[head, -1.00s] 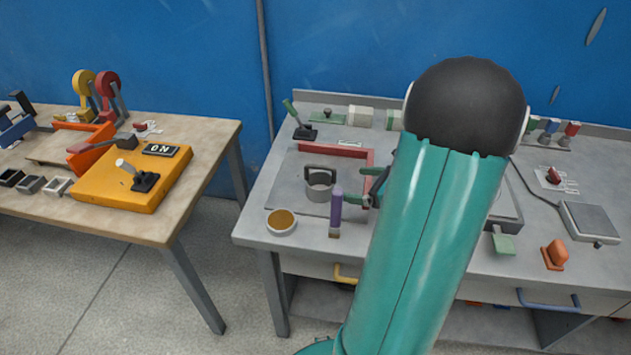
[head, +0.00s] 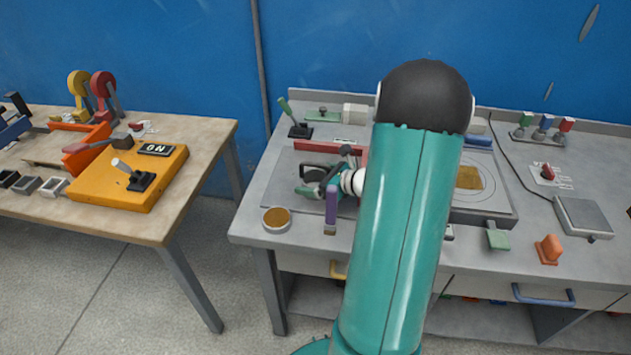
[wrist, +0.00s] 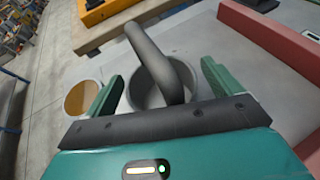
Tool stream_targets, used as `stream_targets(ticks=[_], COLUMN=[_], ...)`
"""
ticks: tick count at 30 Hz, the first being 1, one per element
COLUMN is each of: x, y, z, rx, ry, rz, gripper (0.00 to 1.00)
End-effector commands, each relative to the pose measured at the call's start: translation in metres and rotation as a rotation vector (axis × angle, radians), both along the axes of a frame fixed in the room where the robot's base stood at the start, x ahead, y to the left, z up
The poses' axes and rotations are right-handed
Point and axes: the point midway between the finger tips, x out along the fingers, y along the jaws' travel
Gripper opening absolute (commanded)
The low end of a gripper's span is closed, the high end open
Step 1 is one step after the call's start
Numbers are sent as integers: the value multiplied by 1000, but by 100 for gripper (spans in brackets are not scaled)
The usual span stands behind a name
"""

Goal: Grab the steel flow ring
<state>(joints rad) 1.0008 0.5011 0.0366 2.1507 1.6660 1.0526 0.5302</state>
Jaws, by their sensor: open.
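The steel flow ring (wrist: 146,98) is a grey open cylinder with a dark arched handle (wrist: 157,60) over its top. It stands upright on the metal plate and fills the middle of the wrist view. My gripper (wrist: 162,74) is open, with one green finger on each side of the ring and handle. I cannot tell whether the fingers touch it. In the head view my gripper (head: 318,188) is at the ring (head: 316,175) and hides much of it.
A red bar (head: 331,146) lies behind the ring. A green-handled lever (head: 294,117) stands at the back left. My arm hides the bench middle.

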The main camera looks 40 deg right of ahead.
Motion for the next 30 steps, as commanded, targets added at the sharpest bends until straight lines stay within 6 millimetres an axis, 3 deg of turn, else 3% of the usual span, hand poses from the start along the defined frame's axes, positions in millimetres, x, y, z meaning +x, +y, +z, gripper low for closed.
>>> stream_targets(ticks=[5,13,23,30], x=[0,0,0,0], y=[0,0,0,-1], z=[0,0,8,50], rx=[0,0,-3,-7], ry=[0,0,-3,-5], rz=[-1,-1,0,0], gripper=[89,36,36,36])
